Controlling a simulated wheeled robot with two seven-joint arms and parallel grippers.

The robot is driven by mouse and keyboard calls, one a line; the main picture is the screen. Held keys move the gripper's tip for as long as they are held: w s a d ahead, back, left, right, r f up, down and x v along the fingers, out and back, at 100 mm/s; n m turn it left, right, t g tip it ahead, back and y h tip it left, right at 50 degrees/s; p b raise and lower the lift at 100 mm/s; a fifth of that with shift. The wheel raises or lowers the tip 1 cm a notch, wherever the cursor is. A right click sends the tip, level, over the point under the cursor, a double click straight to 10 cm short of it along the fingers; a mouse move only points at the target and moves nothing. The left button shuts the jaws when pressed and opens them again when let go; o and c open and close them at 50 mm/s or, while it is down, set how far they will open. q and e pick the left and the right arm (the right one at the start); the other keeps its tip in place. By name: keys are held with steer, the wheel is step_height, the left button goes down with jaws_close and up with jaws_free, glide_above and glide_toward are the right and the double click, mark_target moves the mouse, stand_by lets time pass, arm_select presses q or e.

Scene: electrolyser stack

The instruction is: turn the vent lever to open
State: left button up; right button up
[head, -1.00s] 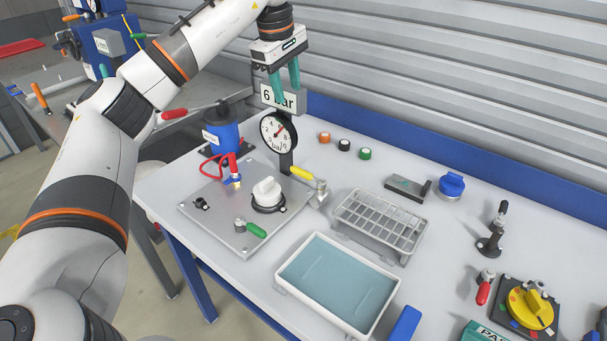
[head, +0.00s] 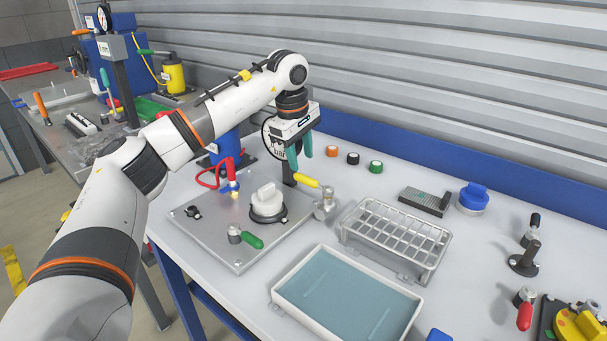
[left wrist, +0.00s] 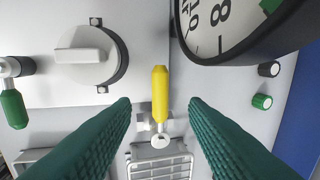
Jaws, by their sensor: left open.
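A lever with a yellow handle (head: 306,180) sits on a metal valve body (head: 325,206) at the right edge of the grey plate; no vent label is readable. In the left wrist view the yellow handle (left wrist: 160,92) runs lengthwise between the fingers, apart from both. My left gripper (head: 300,158) is open and empty, pointing down above the handle. A green-handled lever (head: 252,240) lies at the plate's front, and a red-handled one (head: 524,316) stands at the far right. My right gripper is not in view.
The pressure gauge (left wrist: 222,22) is close to the right finger and mostly hidden behind the gripper in the head view. A white knob (head: 266,200) stands left of the lever. A wire rack (head: 396,238) and tray (head: 345,327) are in front.

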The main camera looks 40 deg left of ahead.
mark_target(304, 177)
arm_select(q)
steer(key=f, duration=0.2)
steer(key=w+f, duration=0.1)
steer(key=f, duration=0.2)
steer(key=shift+f, duration=0.3)
jaws_close()
